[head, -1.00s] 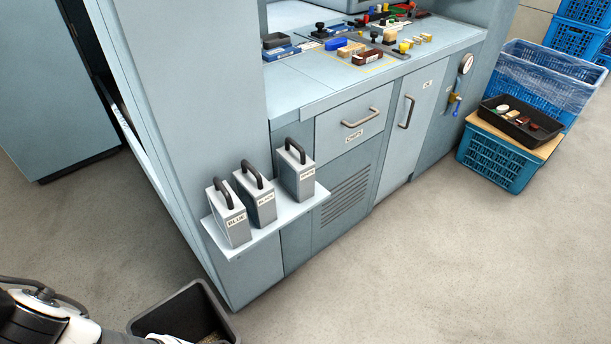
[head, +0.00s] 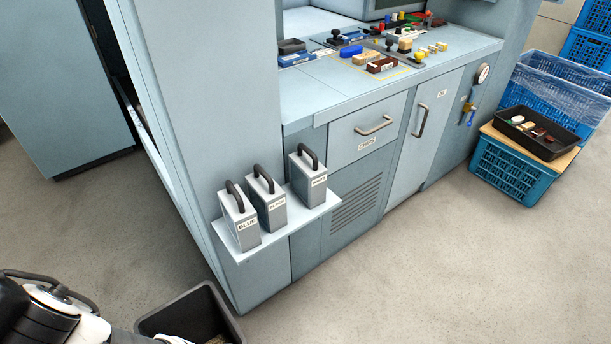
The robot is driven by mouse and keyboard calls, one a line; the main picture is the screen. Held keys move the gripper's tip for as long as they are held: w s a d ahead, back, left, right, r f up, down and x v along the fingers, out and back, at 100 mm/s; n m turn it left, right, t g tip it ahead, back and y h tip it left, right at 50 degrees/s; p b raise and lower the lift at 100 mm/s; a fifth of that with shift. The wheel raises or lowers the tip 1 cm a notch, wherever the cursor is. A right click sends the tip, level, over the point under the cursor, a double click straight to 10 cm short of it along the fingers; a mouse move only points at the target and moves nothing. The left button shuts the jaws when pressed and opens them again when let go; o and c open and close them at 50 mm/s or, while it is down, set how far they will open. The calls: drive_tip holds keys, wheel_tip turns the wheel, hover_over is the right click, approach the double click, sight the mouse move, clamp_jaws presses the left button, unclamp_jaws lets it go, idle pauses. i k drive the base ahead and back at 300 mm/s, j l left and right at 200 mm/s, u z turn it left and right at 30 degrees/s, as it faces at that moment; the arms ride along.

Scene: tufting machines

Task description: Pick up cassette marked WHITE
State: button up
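Three grey cassettes with black top handles stand upright in a row on a small pale shelf (head: 290,228) on the machine's side. The left one is marked BLUE (head: 240,219) and the middle one BLACK (head: 267,200). The right cassette (head: 308,178) stands a little apart from the middle one; its label is too small to read surely, but looks like WHITE. My arm shows at the lower left, well short of the shelf. My gripper is not in view.
A black bin (head: 190,318) stands on the floor below the shelf, beside my arm. The machine counter (head: 310,95) holds several small coloured items. A black tray (head: 535,133) rests on a blue crate (head: 510,170) at right.

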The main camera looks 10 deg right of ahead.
sight(308, 177)
drive_tip(key=i+z, duration=0.75)
drive_tip(key=k+j, duration=0.05)
drive_tip(key=k, duration=0.05)
